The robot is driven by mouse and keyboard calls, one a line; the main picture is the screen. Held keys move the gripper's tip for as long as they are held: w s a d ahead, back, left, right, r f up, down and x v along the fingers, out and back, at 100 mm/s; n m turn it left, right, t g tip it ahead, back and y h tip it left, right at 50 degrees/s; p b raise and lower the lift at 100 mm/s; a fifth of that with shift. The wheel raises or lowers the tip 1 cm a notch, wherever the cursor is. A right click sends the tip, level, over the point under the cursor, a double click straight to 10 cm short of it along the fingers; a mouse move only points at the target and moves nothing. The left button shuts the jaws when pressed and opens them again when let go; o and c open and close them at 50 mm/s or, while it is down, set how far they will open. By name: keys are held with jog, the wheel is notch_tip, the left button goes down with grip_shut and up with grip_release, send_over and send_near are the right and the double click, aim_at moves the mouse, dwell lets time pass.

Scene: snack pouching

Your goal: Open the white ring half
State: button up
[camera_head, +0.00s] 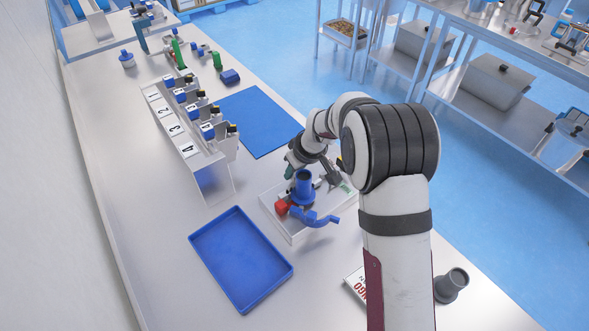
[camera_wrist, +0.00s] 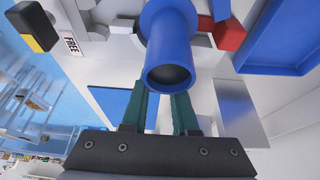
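A blue flanged spout (camera_head: 303,188) stands upright on a white station (camera_head: 293,232), with a red block (camera_head: 282,207) beside it. In the wrist view the spout (camera_wrist: 172,50) hangs large in the foreground, its round mouth facing me. A pale curved piece, probably the white ring half (camera_wrist: 122,27), shows left of the spout; its outline is partly hidden. My gripper (camera_wrist: 162,97) has two teal fingers standing apart behind the spout's mouth. The spout covers the tips, and I see nothing held between them. In the head view my wrist covers most of the gripper.
A blue curved pipe (camera_head: 318,218) juts from the station's front. An empty blue tray (camera_head: 204,240) lies front left. A numbered rack (camera_head: 205,161) and a flat blue mat (camera_head: 252,121) are behind. A dark grey cup (camera_head: 452,284) stands at front right.

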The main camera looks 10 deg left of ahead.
grip_shut()
dwell(0.9)
jog(key=n, duration=0.1)
jog(key=a+n, duration=0.1)
jog(key=shift+w+a+n+g+y, duration=0.1)
jog(key=shift+w+n+g+y, duration=0.15)
jog(key=shift+n+g+y, duration=0.15)
jog(key=a+n+g, duration=0.1)
jog(key=n, duration=0.1)
jog(key=shift+w+a+n, duration=0.1)
jog(key=shift+a+n, duration=0.05)
jog(key=shift+n, duration=0.15)
jog(key=a+n, duration=0.1)
jog(key=n+g, duration=0.1)
jog(key=n, duration=0.1)
jog(key=shift+a+y, duration=0.3)
jog(key=shift+a, duration=0.05)
jog(key=shift+s+a+n+g, duration=0.25)
jog(key=shift+a+n+g, duration=0.1)
jog(key=shift+n, duration=0.45)
jog(key=shift+s+a+n+g, duration=0.2)
jog(key=shift+n+g, duration=0.15)
jog(key=shift+n, duration=0.45)
jog(key=shift+a, duration=0.1)
